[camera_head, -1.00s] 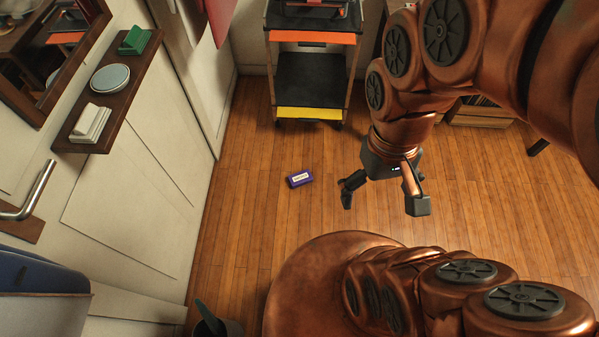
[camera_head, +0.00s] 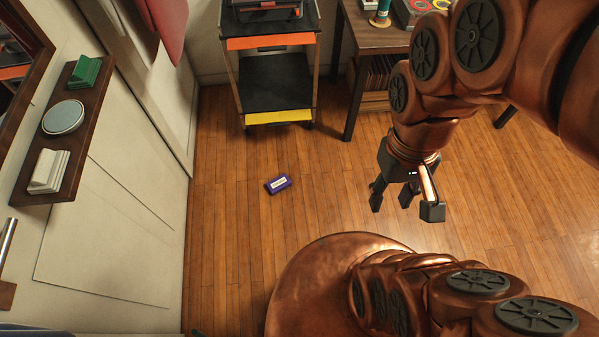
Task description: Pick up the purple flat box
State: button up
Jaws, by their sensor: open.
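The purple flat box (camera_head: 278,184) lies flat on the wooden floor, with a pale label on its top. It is left of the middle of the picture, with bare floor around it. My gripper (camera_head: 405,205) hangs to the right of the box, pointing down. Its dark fingers are apart and nothing is between them. It is well clear of the box; its height above the floor is hard to tell.
A shelf cart (camera_head: 276,82) with orange and yellow edges stands beyond the box. A dark wooden table (camera_head: 374,37) is to its right. A wall shelf (camera_head: 85,112) holds a green item, a round dish and white blocks at left. The floor around the box is clear.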

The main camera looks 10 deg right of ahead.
aim_at(275, 186)
jog(key=z, duration=0.35)
jog(key=i, duration=1.4)
jog(key=u, duration=2.3)
